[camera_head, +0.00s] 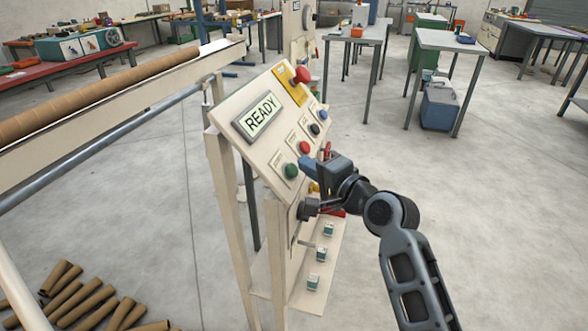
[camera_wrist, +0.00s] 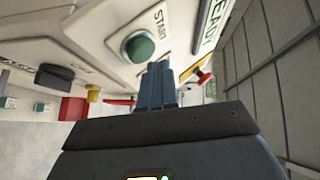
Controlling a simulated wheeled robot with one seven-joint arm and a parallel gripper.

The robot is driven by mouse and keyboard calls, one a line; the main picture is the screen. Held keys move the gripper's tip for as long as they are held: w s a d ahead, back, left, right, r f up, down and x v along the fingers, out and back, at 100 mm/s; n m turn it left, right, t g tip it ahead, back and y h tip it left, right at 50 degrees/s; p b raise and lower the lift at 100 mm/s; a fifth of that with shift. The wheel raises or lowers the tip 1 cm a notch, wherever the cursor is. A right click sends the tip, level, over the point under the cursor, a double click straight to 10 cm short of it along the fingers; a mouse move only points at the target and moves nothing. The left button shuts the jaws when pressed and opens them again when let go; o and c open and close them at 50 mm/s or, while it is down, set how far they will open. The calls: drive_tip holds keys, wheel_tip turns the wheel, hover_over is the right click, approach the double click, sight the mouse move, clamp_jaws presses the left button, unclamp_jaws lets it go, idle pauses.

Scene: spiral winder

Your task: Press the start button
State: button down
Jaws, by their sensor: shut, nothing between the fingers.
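The control panel (camera_head: 232,117) is a tilted cream board with a display (camera_head: 260,115) reading READY. The green start button (camera_head: 291,170) is at its lower left. In the wrist view the green button (camera_wrist: 139,47) sits beside a START label, just beyond and slightly left of my fingertips. My gripper (camera_head: 306,162) is shut and empty, with its blue fingers together near the green button in the head view. The fingers also show in the wrist view (camera_wrist: 158,75). A small gap seems to separate them from the button; contact cannot be made out.
A red button (camera_head: 305,147), a dark button (camera_head: 314,129) and a blue button (camera_head: 322,114) line the panel's lower edge. A red mushroom button (camera_head: 302,75) is on yellow at the top. Cardboard tubes (camera_head: 85,300) lie on the floor. Open floor is on the right.

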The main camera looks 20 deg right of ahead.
drive_tip(key=shift+w+a+f, duration=0.15)
drive_tip(key=shift+a, duration=0.05)
drive_tip(key=shift+w+a+f, duration=0.2)
drive_tip(key=shift+a+f, duration=0.05)
drive_tip(key=shift+f, duration=0.05)
idle(0.8)
idle(0.4)
drive_tip(key=shift+s+d+r+p, duration=0.4)
drive_tip(key=shift+d+r, duration=0.1)
drive_tip(key=shift+r, duration=0.05)
drive_tip(key=s+d+r+p, duration=0.2)
drive_tip(key=d+r, duration=0.1)
drive_tip(key=shift+s+r, duration=0.1)
drive_tip(key=shift+s, duration=0.05)
idle(0.5)
drive_tip(key=shift+d, duration=0.1)
idle(0.4)
